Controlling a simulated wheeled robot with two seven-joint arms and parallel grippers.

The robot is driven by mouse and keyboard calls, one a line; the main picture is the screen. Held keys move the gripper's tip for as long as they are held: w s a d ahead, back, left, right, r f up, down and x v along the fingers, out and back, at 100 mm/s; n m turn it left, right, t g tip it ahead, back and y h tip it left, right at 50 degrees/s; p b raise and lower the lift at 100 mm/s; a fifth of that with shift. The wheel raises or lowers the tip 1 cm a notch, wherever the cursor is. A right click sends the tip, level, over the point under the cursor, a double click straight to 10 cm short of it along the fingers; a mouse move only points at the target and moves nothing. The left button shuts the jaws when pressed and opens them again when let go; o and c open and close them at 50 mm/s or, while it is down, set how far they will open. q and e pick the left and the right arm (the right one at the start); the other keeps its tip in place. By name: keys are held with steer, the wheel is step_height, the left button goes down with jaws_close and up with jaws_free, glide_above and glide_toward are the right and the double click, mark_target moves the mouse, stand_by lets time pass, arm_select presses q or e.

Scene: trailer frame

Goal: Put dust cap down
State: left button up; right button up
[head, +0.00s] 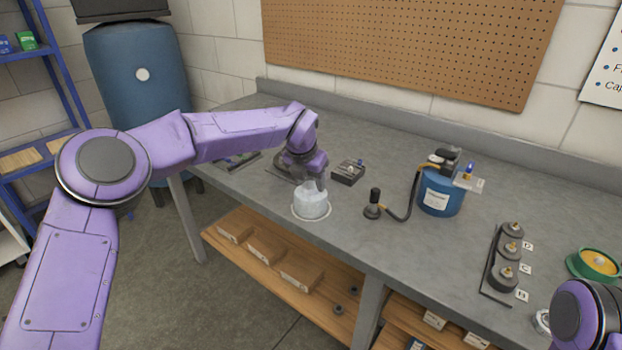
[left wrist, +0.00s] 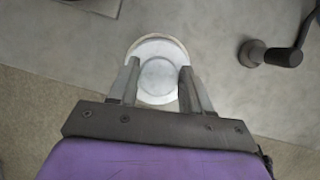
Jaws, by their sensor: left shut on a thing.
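The dust cap, a pale grey-white round cup-like piece (head: 311,205), is at the front edge of the bench, on or just above a white ring (head: 297,215) marked there. My left gripper (head: 315,183) points down from above and is shut on the dust cap. In the left wrist view the cap (left wrist: 157,74) shows as a pale disc between the two fingers (left wrist: 157,85), over the white ring. Whether its underside touches the bench is hard to tell. My right gripper is out of view; only part of my right arm shows at the lower right.
A small dark box (head: 347,172) lies behind the gripper. A dark hand tool on a hose (head: 373,208) stands to the right, joined to a blue canister (head: 441,198). A rack with knobbed parts (head: 504,262) and a green dish (head: 594,264) are farther right. Bare bench lies between.

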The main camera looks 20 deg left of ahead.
arm_select(q)
steer(key=o, duration=1.3)
steer(key=v, duration=1.2)
steer(key=shift+r+b, duration=0.1)
steer(key=shift+b, duration=0.25)
